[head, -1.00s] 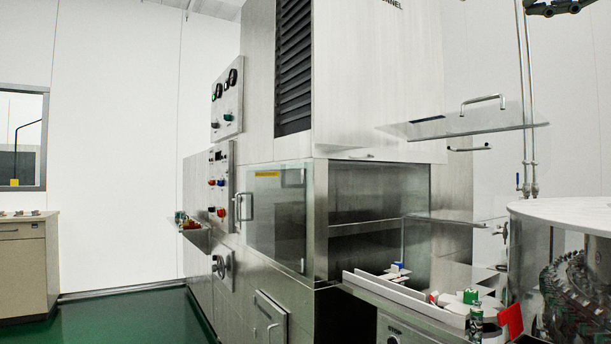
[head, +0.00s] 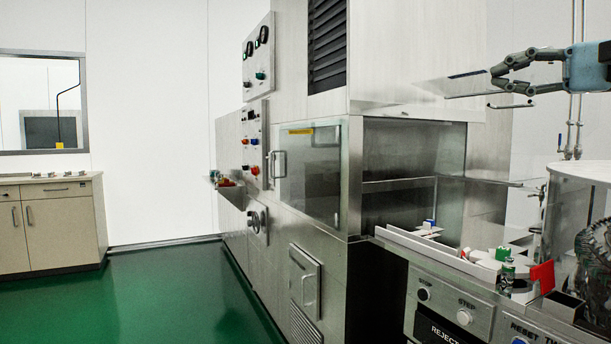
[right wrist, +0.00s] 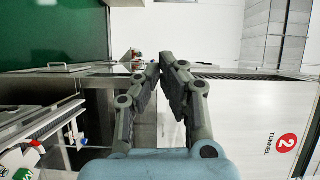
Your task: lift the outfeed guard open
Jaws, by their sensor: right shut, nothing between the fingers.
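The outfeed guard is a clear panel (head: 452,82) at the upper right of the head view, above the outfeed opening. It stands lifted and nearly level, with its right part behind my right gripper. My right gripper (head: 496,78) comes in from the right edge, its fingers overlapping the guard in the picture. I cannot tell whether they touch it. In the right wrist view its fingertips (right wrist: 167,62) are together with nothing between them. My left gripper is not in view.
The steel washer cabinet (head: 285,180) fills the middle. Below the guard, a white rail (head: 430,247) and small vials lie near a red block (head: 542,275). A button console (head: 450,305) stands in front. Green floor (head: 150,290) is free at left.

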